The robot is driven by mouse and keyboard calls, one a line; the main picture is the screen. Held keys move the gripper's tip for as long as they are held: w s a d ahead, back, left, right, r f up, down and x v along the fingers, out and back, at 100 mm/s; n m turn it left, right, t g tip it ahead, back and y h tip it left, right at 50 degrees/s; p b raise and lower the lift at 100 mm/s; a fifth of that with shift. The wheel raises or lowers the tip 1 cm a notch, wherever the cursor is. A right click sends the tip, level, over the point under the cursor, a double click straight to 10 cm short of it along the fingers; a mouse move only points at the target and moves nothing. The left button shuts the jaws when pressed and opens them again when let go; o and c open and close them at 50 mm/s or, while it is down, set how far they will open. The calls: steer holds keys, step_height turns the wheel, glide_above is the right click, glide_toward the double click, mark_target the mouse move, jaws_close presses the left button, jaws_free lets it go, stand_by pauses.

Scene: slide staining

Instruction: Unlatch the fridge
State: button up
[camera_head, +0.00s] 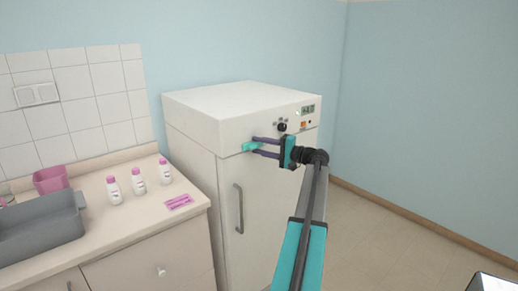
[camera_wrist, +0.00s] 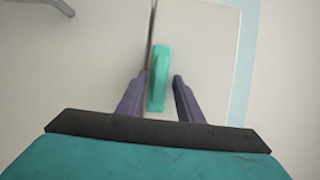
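The white fridge (camera_head: 267,210) stands against the wall in the middle of the head view, its door closed. A teal latch (camera_head: 250,146) sits at the upper left of its front. In the wrist view, the latch (camera_wrist: 160,77) lies upright beside a dark door seam. My gripper (camera_head: 257,146) is open at the latch, with one purple finger above it and one below in the head view. In the wrist view, my gripper's fingertips (camera_wrist: 161,77) lie on either side of the latch, the left one closer. Contact with either finger cannot be told.
A grey vertical door handle (camera_head: 239,208) is below the latch. A control panel with a black knob (camera_head: 282,127) is right of it. The counter (camera_head: 140,220) at left holds several white bottles, a pink slide rack (camera_head: 178,202) and a grey basin (camera_head: 40,228).

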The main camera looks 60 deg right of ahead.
steer(key=shift+s, duration=0.15)
steer(key=shift+s+f, duration=0.1)
steer(key=shift+s, duration=0.05)
steer(key=shift+s+d, duration=0.1)
steer(key=shift+s, duration=0.15)
steer(key=s+b, duration=0.2)
steer(key=s, duration=1.1)
steer(key=shift+d+b, duration=0.4)
steer(key=shift+d, duration=0.05)
